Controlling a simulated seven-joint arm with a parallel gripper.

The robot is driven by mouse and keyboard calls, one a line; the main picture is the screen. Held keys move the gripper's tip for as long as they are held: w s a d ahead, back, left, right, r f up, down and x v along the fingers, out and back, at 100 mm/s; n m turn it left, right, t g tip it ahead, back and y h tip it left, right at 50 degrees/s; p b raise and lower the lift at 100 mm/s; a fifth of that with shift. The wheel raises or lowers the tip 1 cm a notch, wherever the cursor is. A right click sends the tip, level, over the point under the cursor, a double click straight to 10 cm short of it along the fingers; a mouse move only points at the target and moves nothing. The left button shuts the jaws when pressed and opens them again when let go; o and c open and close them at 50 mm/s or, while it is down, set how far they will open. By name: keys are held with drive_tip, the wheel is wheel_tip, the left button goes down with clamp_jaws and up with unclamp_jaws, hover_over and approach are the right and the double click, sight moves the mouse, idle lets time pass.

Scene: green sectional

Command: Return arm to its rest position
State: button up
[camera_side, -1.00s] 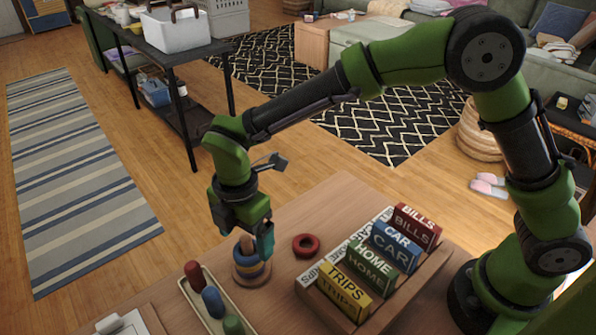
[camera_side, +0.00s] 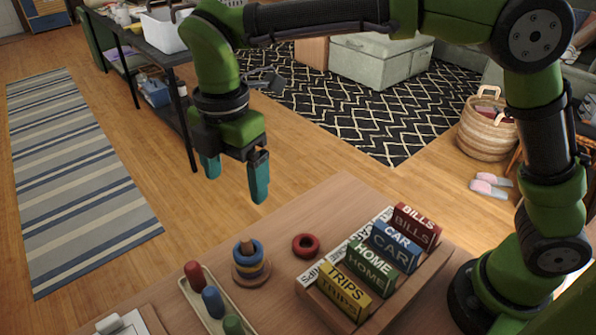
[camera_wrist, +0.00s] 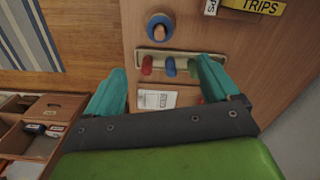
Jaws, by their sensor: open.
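My gripper (camera_side: 234,178) is open and empty, raised in the air above the table's far left corner, with its teal fingers apart. In the wrist view my gripper (camera_wrist: 160,95) also shows nothing between its fingers.
A tray (camera_side: 240,308) with red, blue and green pegs is near the stand. An organizer holding labelled blocks such as TRIPS (camera_side: 343,291) and CAR (camera_side: 395,246) stands at the right. A clipboard (camera_side: 122,324) lies front left. Air around my gripper is clear.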

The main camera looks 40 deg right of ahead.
drive_tip(key=s+d+r+m+t+y, duration=0.1)
drive_tip(key=s+d+m+t, duration=0.2)
drive_tip(key=d+m, duration=0.9)
drive_tip(key=s+d+m+t+y, duration=0.1)
drive_tip(key=s+d+m+t, duration=0.3)
drive_tip(key=s+d+m, duration=0.6)
drive_tip(key=d+m, duration=0.3)
drive_tip(key=shift+s+d+r, duration=0.15)
drive_tip(key=shift+s+r, duration=0.05)
drive_tip(key=shift+r, duration=0.2)
